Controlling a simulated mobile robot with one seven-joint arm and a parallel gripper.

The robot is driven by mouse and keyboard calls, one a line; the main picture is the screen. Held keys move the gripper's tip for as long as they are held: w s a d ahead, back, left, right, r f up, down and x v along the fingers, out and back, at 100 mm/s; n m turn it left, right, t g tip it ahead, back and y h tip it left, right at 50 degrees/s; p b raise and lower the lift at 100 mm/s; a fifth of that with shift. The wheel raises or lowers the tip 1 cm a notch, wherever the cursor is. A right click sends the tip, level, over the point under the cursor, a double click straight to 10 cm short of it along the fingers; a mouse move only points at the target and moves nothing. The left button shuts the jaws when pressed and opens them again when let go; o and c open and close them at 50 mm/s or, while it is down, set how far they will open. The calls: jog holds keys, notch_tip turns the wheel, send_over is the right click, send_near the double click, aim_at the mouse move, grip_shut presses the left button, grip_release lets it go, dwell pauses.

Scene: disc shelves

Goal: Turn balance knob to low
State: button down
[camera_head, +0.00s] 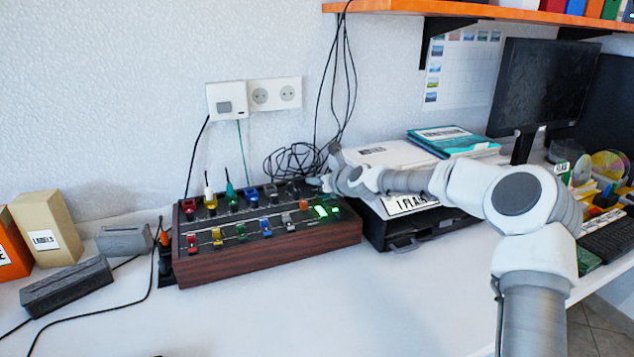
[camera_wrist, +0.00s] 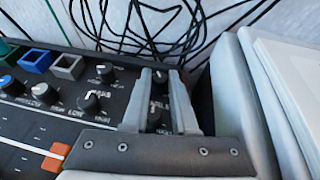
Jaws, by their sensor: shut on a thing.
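The mixer (camera_head: 270,250) has a wood-sided case and a dark top with coloured sliders and black knobs. It stands on the desk against the wall. My gripper (camera_head: 326,178) is at the mixer's back right corner. In the wrist view my gripper (camera_wrist: 161,78) has its two grey fingers on either side of a small black knob (camera_wrist: 160,77) and is shut on it. A second black knob (camera_wrist: 154,116) lies between the fingers, nearer the palm. The lettering by these knobs is too blurred to read, and the held knob's setting cannot be told. Other black knobs (camera_wrist: 91,103) stand to the left.
Black cables (camera_head: 295,160) lie coiled behind the mixer. A dark tray (camera_head: 400,238) with papers and a box (camera_head: 390,155) stand close on the right. An orange shelf (camera_head: 440,8) hangs above. The desk front (camera_head: 350,310) is clear.

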jog(key=shift+s+a+f, duration=0.1)
jog(key=shift+f, duration=0.05)
jog(key=c, duration=1)
grip_release()
